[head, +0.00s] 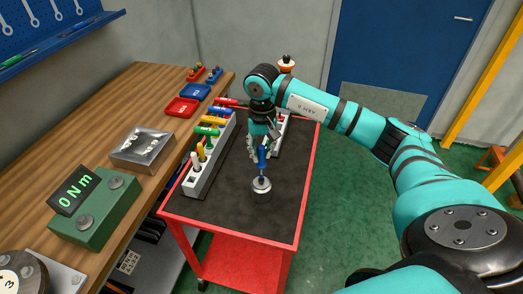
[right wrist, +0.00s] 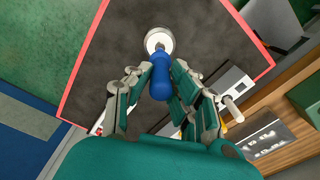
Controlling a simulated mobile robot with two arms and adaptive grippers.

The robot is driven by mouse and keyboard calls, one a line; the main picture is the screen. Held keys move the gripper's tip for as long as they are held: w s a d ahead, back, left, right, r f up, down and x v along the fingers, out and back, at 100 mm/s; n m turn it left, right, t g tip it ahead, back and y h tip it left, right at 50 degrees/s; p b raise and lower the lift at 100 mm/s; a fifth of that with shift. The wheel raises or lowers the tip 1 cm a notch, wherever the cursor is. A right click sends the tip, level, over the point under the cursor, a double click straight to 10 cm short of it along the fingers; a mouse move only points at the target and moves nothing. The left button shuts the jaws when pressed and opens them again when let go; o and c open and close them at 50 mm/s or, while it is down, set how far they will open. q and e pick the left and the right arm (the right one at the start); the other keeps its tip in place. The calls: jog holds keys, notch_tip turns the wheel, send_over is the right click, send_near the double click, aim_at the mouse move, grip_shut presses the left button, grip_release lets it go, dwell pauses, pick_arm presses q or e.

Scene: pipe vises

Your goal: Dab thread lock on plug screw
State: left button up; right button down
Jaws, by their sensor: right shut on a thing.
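My right gripper (head: 260,150) is shut on a blue-handled tool (head: 262,160) and holds it upright above the cart. A thin shaft shows below the handle and meets the top of a small round pot (head: 261,186) with a pale metallic top. In the right wrist view the blue handle (right wrist: 159,82) lies between the fingers, and the pot (right wrist: 158,40) is beyond its tip. Whether the tip is in the pot or just touching its top, I cannot tell. I cannot make out the plug screw. My left gripper is out of view.
The red cart (head: 237,238) has a dark top, clear around the pot. A grey rack (head: 211,158) of colored-handled tools stands at its left. The wooden bench (head: 95,120) alongside holds a green display box (head: 100,215), a metal block (head: 143,148) and red and blue trays (head: 183,107).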

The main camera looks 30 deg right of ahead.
jog(key=shift+f+b, duration=0.3)
jog(key=shift+f, duration=0.05)
dwell(0.7)
jog(key=shift+s+f, duration=0.1)
dwell(1.4)
jog(key=shift+r, duration=0.8)
jog(key=shift+r+p, duration=1.05)
jog(key=shift+r, duration=0.75)
